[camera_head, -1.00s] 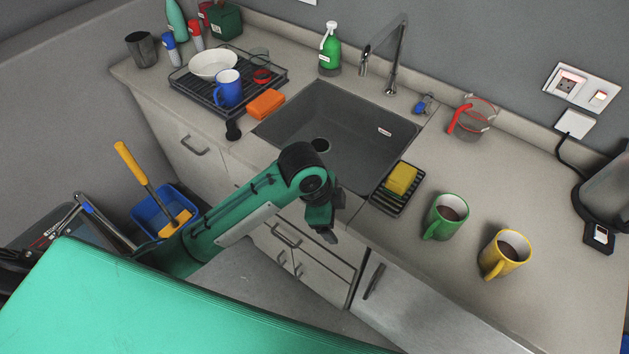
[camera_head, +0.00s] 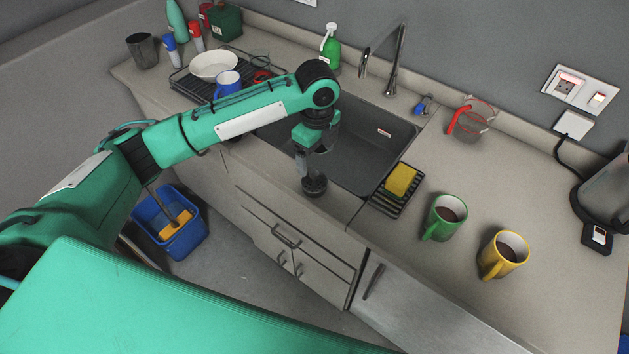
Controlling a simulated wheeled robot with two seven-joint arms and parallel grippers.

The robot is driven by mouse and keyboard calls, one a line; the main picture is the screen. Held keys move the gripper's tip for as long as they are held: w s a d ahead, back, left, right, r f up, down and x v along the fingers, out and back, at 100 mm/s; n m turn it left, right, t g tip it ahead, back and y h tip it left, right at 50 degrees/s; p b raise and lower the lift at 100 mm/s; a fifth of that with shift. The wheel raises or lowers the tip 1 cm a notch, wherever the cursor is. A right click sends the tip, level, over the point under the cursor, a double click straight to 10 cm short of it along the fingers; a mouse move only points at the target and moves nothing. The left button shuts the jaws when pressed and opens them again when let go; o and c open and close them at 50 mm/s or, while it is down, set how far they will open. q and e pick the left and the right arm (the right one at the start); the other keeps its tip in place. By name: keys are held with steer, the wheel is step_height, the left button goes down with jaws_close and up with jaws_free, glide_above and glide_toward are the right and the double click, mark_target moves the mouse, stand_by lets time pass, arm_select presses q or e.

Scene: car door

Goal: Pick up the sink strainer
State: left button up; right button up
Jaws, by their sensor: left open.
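A small dark round piece, which looks like the sink strainer (camera_head: 315,185), sits on the counter strip in front of the sink (camera_head: 372,150). My left gripper (camera_head: 305,170) points down right above it, with its fingers open. The fingers overlap the strainer's upper left part in the picture, and I cannot tell whether they touch it. My left forearm crosses the left part of the sink and hides the drain and the sink's left edge. My right gripper is not in view.
The faucet (camera_head: 396,65) and green soap bottle (camera_head: 330,50) stand behind the sink. A yellow sponge (camera_head: 400,181) lies on a black rack to the right. Green (camera_head: 443,217) and yellow (camera_head: 503,254) mugs stand farther right. A dish rack (camera_head: 190,85) is at the left.

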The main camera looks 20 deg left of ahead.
arm_select(q)
glide_above(314, 187)
steer(key=w, duration=0.1)
step_height(314, 187, down, 5)
steer(key=shift+d+p, duration=0.15)
steer(key=shift+p, duration=0.25)
steer(key=f+p, duration=0.1)
steer(key=f, duration=0.1)
steer(key=f+p, duration=0.1)
steer(key=f, duration=0.1)
steer(key=shift+s+a+f, duration=0.2)
steer(key=shift+f, duration=0.5)
steer(key=shift+c, duration=0.4)
steer(key=c, duration=0.9)
